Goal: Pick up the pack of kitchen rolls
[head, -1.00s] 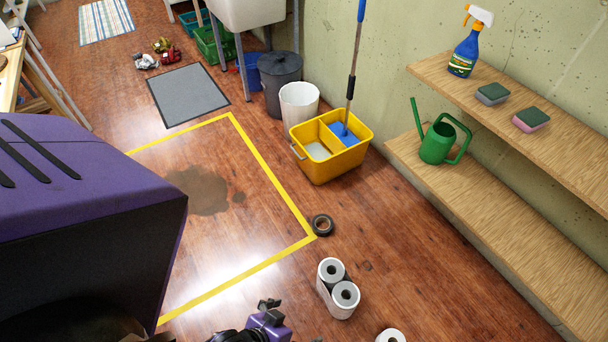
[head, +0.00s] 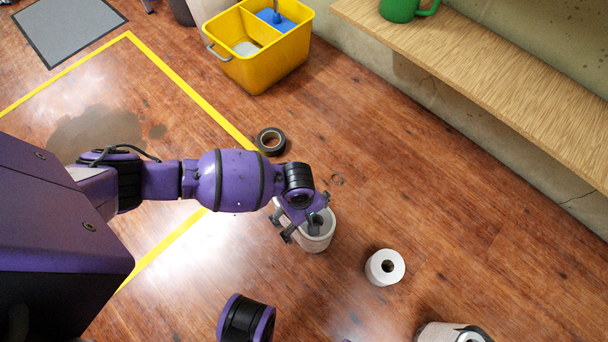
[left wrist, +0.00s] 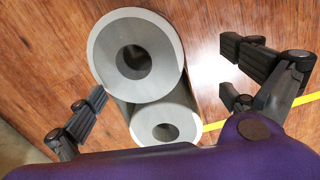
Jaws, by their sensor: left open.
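The pack of kitchen rolls (head: 319,242), white rolls standing upright on the wooden floor, is partly hidden under my left gripper (head: 304,220) in the head view. The left wrist view shows two upright rolls side by side in the pack (left wrist: 108,47), with grey-white tops and dark core holes. My left gripper is open, its fingers on either side of the pack. A gap shows between the right fingers and the rolls; whether the left fingers touch is unclear. My right gripper is not in view.
A loose white roll (head: 385,267) stands to the right, and more rolls (head: 440,331) are cut off at the bottom edge. A black tape ring (head: 271,141) lies behind the pack. A yellow bucket (head: 262,67) and a wooden shelf (head: 480,80) stand farther back.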

